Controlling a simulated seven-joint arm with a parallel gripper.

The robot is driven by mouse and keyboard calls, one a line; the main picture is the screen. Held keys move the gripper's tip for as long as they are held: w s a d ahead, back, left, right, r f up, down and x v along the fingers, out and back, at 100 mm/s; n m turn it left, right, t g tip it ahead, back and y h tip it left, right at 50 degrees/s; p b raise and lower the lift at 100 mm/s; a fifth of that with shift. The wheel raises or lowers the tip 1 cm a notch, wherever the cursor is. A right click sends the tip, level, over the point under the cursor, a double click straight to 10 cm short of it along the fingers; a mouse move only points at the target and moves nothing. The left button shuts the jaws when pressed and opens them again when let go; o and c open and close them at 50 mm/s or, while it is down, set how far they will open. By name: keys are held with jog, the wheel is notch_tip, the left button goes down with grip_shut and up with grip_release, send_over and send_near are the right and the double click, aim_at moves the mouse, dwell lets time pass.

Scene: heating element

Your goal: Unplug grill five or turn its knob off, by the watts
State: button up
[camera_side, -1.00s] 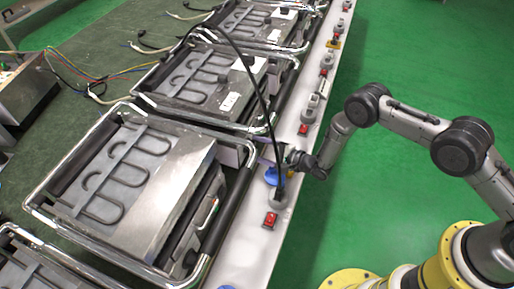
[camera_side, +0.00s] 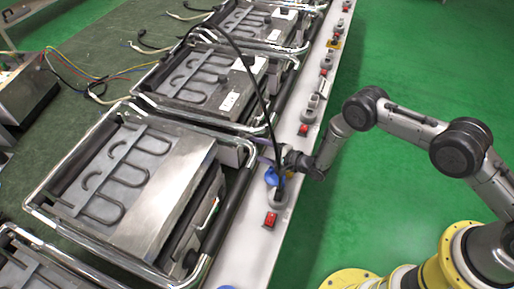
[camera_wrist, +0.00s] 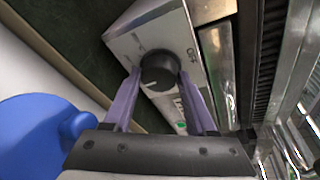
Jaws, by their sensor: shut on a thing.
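In the wrist view a round black knob (camera_wrist: 160,68) sits on the face of a metal control box (camera_wrist: 150,25), with an "OFF" mark to its upper right. The purple fingers of my gripper (camera_wrist: 158,78) are shut on the knob, one on each side. The knob's pointer is not clear. In the side view my gripper (camera_side: 266,159) reaches left to the box (camera_side: 236,152) at the corner of the nearest full grill (camera_side: 130,180); the knob is hidden there. A black cable (camera_side: 266,105) runs down to a plug in a socket (camera_side: 278,196) below my gripper.
A blue socket cap (camera_side: 271,176) is close under my gripper and shows large at left in the wrist view (camera_wrist: 35,135). A red switch (camera_side: 270,220) is nearer on the white rail (camera_side: 245,255). More grills stand along the rail.

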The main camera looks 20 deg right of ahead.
jog(key=shift+n+t, duration=0.4)
jog(key=shift+n, duration=0.6)
jog(key=o, duration=1.1)
